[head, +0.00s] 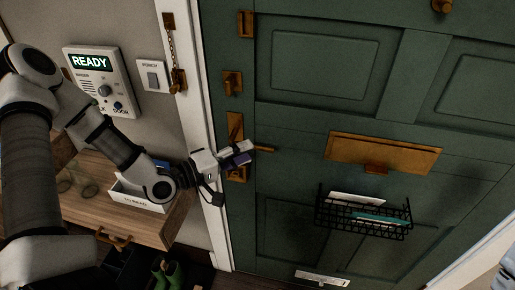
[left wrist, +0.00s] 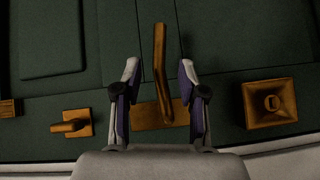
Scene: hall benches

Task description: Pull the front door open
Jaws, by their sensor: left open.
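The green front door (head: 300,120) fills the right of the head view and looks shut in its white frame (head: 204,120). Its brass lever handle (head: 264,149) sticks out to the right from a brass plate near the door's left edge. My left gripper (head: 243,153) is at the handle, open, and partly hides the plate. In the left wrist view the lever (left wrist: 160,65) lies between the two spread fingers (left wrist: 158,85), with a gap on each side. I cannot tell how deep it sits between them. My right gripper is not in view.
A brass latch (head: 232,83) sits above the handle. A chain (head: 173,50) hangs on the frame. A wire basket (head: 365,228) with papers and a brass mail slot (head: 385,153) are on the door. A wooden cabinet (head: 85,200) and green boots (head: 168,273) stand left.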

